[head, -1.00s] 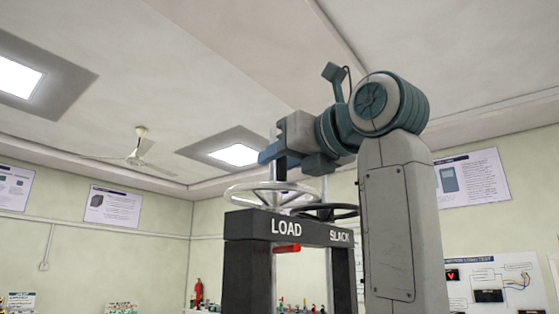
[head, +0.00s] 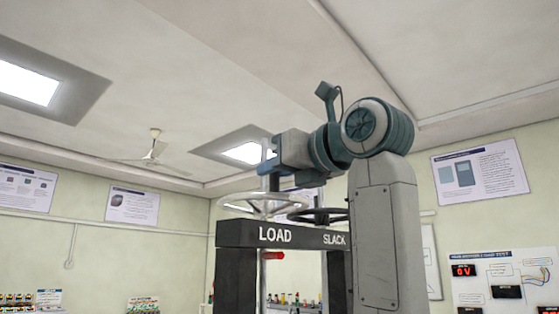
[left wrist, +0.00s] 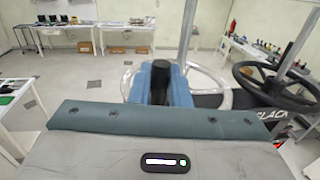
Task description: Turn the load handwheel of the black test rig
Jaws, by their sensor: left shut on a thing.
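The black test rig (head: 247,234) carries the words LOAD and SLACK on its top beam. The pale, see-through load handwheel (head: 262,208) lies flat above the word LOAD; its rim also shows in the left wrist view (left wrist: 226,90). My left gripper (head: 269,163) is above this wheel, its blue fingers shut around an upright dark handle (left wrist: 158,82). The fingers in the left wrist view (left wrist: 160,80) hide much of the handle and part of the wheel. My right gripper is not in view.
A black handwheel (head: 318,215) sits beside it above SLACK; it is close to the fingers' right in the left wrist view (left wrist: 275,88). An upright grey post (left wrist: 187,35) rises behind the fingers. Tables with equipment (left wrist: 122,27) stand along the walls, with open floor between.

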